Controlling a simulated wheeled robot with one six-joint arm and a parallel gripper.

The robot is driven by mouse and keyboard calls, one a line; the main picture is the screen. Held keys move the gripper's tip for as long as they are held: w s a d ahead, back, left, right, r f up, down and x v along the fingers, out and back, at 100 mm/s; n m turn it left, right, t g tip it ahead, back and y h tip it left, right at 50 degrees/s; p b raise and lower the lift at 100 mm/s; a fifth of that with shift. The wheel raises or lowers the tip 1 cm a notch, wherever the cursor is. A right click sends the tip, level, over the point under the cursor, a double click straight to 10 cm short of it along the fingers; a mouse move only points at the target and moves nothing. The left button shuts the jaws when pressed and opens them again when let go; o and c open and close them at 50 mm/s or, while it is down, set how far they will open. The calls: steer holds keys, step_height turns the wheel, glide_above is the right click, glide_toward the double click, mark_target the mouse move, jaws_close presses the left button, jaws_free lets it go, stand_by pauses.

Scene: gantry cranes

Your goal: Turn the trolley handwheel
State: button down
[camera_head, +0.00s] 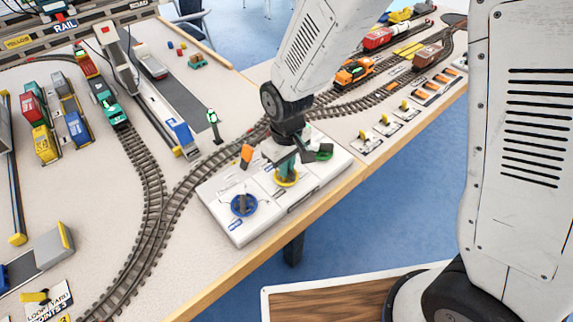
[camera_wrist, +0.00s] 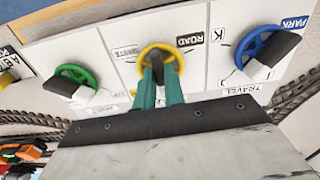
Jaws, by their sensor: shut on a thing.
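A white control panel (camera_head: 222,208) carries three handwheels in a row. The yellow handwheel (camera_head: 287,182) is the middle one. It also shows in the wrist view (camera_wrist: 160,46), where its own name label cannot be read for sure. My gripper (camera_head: 286,168) points down over it. Its teal fingers (camera_wrist: 159,74) are shut on the dark middle part of the yellow handwheel, inside the yellow ring. The blue handwheel (camera_head: 241,204) is nearer the panel's left end, beside a label reading TRAVEL in the wrist view. The green handwheel (camera_head: 323,153) is at the other end, partly hidden by my gripper.
Curved rail tracks (camera_head: 148,190) run past the panel's left side. An orange locomotive (camera_head: 354,72) stands on track behind my arm. Small yellow levers (camera_head: 384,119) stand to the panel's right. The table's wooden edge (camera_head: 330,203) is just in front of the panel.

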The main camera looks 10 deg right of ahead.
steer(key=shift+m, duration=0.3)
steer(key=m, duration=0.5)
steer(key=shift+m, duration=0.3)
steer(key=m, duration=0.5)
steer(key=shift+a, duration=0.15)
stand_by(0.3)
steer(key=c, duration=1.5)
jaws_free()
steer(key=shift+r, duration=0.1)
step_height(320, 180, up, 8)
steer(key=shift+f, duration=0.15)
